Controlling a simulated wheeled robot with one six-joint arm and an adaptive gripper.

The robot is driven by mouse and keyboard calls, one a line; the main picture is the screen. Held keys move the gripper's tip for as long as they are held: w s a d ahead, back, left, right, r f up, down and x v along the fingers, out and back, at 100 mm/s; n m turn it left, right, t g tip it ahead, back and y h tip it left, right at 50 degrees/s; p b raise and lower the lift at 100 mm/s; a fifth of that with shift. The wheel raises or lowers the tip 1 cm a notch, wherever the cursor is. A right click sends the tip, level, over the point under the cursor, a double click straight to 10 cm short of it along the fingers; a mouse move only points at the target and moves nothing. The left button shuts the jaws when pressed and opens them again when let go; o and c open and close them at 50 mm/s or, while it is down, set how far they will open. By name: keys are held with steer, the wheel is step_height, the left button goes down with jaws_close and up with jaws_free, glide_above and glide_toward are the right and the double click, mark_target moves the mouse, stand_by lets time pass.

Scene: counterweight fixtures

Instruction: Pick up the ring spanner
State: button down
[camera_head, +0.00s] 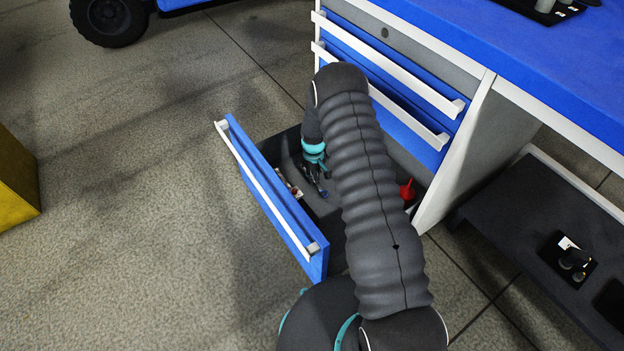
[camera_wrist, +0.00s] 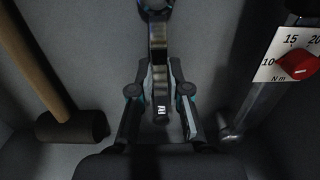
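The ring spanner (camera_wrist: 158,48) lies lengthwise in the wrist view, its ring cut off by the top edge and showing some blue. Its dark handle runs down between the two fingers of my gripper (camera_wrist: 160,68). The fingertips are close on both sides of the handle. I cannot tell whether they touch it or leave a small gap. In the head view my gripper (camera_head: 318,172) is down inside the open drawer (camera_head: 268,190), and my arm hides much of the drawer's inside.
A wooden-handled hammer (camera_wrist: 45,75) lies left of the spanner. A torque tool with a white dial and red knob (camera_wrist: 298,64) lies to the right. The blue drawer front stands out from the cabinet. A red item (camera_head: 407,190) sits at the drawer's right side.

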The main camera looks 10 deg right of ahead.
step_height(320, 180, up, 10)
steer(key=c, duration=1.7)
jaws_free()
jaws_close()
